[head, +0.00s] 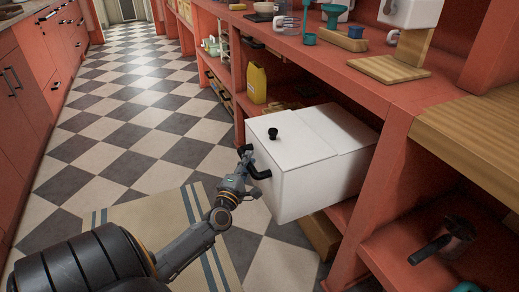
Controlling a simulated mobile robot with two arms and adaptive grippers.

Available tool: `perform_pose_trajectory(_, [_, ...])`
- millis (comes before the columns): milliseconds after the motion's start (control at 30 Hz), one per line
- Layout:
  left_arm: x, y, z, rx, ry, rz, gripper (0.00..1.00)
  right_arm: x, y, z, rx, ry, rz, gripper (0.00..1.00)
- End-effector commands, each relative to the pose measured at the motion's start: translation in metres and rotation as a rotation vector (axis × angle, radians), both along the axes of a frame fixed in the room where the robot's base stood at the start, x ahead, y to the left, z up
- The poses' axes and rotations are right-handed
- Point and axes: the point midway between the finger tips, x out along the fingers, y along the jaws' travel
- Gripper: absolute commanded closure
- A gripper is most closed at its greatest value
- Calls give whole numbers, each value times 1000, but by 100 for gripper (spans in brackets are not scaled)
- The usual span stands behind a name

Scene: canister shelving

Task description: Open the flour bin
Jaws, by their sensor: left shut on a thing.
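The flour bin is a white box (318,182) on the red shelving, jutting out over the floor in the head view. Its white lid (295,143) has a small black knob (273,133) on top. A black handle (263,175) is on its front face. My left gripper (250,165) is at that front face, shut on the black handle. The fingers are small here and partly merge with the dark handle. The back part of the bin is inside the shelf opening. My right gripper is not in view.
A yellow jug (257,83) stands on the shelf behind the bin. The red counter above holds a wooden board (388,68) and teal items. A dark pot (445,240) sits on the lower right shelf. Checkered floor (140,130) and a striped rug (165,220) lie open on the left.

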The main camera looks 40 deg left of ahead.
Motion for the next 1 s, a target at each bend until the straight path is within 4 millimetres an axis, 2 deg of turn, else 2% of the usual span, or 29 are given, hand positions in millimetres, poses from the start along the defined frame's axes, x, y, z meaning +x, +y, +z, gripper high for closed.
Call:
perform_pose_trajectory(167, [-7, 2, -2, -3, 3, -1, 100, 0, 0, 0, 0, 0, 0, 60])
perform_pose_trajectory(533, [-7, 2, -2, -3, 3, -1, 100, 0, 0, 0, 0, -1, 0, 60])
perform_pose_trajectory(567, [-7, 2, -2, -3, 3, -1, 72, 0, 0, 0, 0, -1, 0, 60])
perform_pose_trajectory(633, [-7, 2, -2, -3, 2, -1, 58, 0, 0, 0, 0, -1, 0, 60])
perform_pose_trajectory(667, [-7, 2, -2, -3, 2, -1, 54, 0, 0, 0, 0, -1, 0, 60])
perform_pose_trajectory(1000, [-9, 1, -2, -2, 1, 0, 54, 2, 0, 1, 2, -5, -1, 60])
